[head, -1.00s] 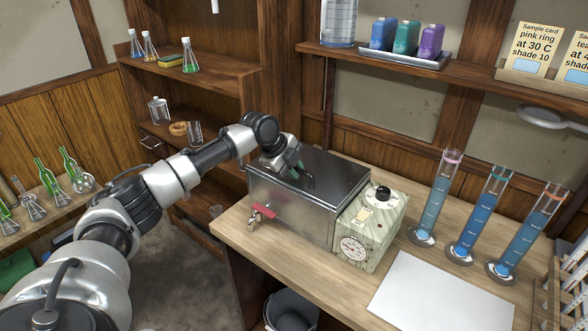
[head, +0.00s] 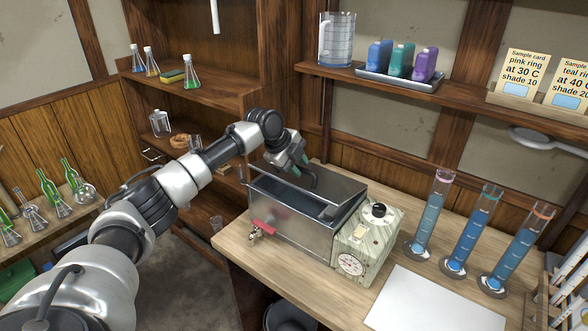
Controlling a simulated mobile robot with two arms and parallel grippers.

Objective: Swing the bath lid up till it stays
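The metal bath (head: 290,228) stands on the wooden bench, with a red-handled tap (head: 262,228) at its front left. Its shiny lid (head: 340,188) is tilted partly up, its front edge raised clear of the bath's rim. A dark handle (head: 313,178) shows on the lid. My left gripper (head: 300,163) is at the lid beside the handle, its teal fingertips pointing down toward it. I cannot tell whether the fingers grip the handle. My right gripper is out of view.
A control box with a dial (head: 366,238) adjoins the bath's right side. Several cylinders of blue liquid (head: 428,222) stand to the right, behind a white sheet (head: 430,302). A shelf with a tray of bottles (head: 400,80) hangs above the back.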

